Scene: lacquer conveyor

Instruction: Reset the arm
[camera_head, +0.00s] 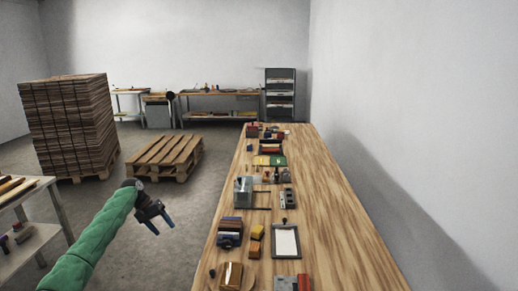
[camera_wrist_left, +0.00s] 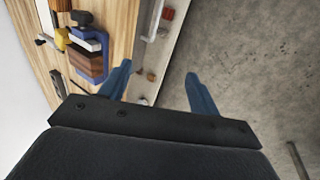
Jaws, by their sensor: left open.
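My left arm, in a green sleeve, comes in from the lower left of the head view. Its gripper (camera_head: 160,223) is over the floor, left of the long wooden table (camera_head: 335,230). In the left wrist view the two blue fingers (camera_wrist_left: 160,88) stand wide apart with nothing between them. Below them show the table's side at left and bare concrete floor at right. The gripper is apart from the table and everything on it. My right gripper is not in view.
A pallet (camera_head: 165,155), a tall plank stack (camera_head: 68,125) and a side bench (camera_head: 30,235) stand left. Floor between is clear.

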